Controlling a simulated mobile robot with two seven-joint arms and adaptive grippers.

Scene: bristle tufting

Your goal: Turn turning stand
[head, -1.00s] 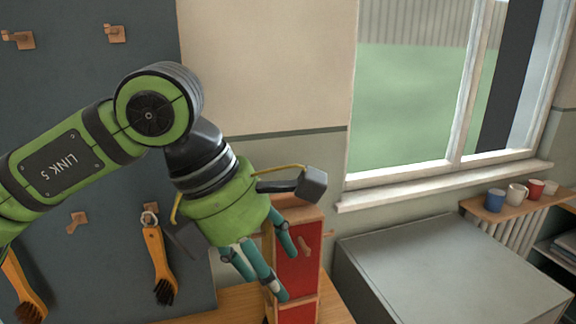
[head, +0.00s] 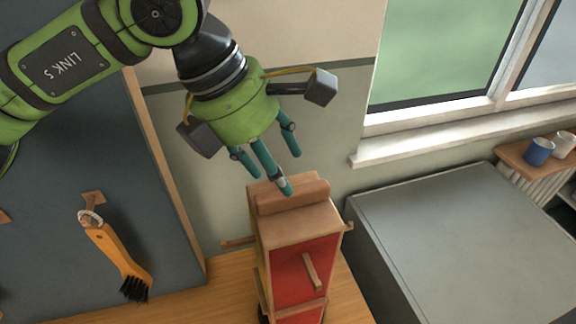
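The turning stand (head: 305,262) is a tall wooden block with red panels, a ledge on top and pegs on its sides. It stands upright in the lower middle of the head view. My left gripper (head: 272,170) points down over the stand's top. Its teal fingers are spread apart with nothing between them. One fingertip overlaps the top ledge in the picture; I cannot tell whether it touches. The foot of the stand is cut off by the picture's lower edge. My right gripper is not in view.
The stand is on a wooden bench (head: 222,290). A brush with an orange handle (head: 115,250) hangs from a peg on the dark board (head: 60,180) at left. A large grey box (head: 455,230) is close on the right. Mugs (head: 540,151) sit on a shelf beyond.

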